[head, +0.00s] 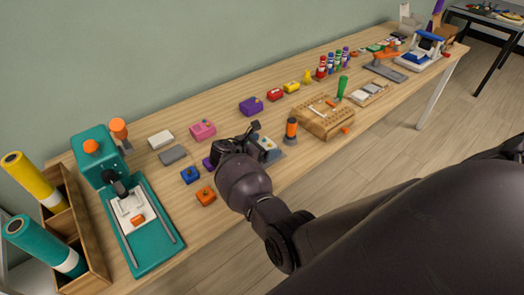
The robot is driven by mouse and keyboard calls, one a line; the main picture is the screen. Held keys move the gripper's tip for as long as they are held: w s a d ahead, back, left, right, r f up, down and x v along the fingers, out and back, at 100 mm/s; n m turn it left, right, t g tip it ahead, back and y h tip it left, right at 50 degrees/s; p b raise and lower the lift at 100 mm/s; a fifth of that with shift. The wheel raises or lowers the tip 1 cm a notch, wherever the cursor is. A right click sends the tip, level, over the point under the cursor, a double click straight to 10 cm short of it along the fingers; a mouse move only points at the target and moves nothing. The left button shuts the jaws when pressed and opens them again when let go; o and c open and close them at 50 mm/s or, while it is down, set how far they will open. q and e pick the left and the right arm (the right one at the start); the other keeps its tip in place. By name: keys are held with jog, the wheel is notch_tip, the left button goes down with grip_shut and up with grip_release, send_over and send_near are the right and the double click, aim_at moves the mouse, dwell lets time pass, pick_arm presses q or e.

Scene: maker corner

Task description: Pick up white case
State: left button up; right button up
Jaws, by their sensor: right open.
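The white case (161,139) looks like a small white box lying on the wooden table towards the wall, at the left of the head view. It lies just behind a flat grey piece (173,155). Part of a light-coloured object (267,143) shows beside the fingers. I cannot tell whether they touch it. My left gripper is out of view.
A pink case (203,129) and purple case (251,106) stand along the back. Blue (190,175) and orange (206,196) blocks lie in front. A teal press (150,236) stands left, a wooden organiser (325,117) right. Bare wood surrounds the white case's left side.

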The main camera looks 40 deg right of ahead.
jog(key=c, duration=1)
jog(key=shift+r, duration=0.1)
jog(key=shift+c, duration=0.2)
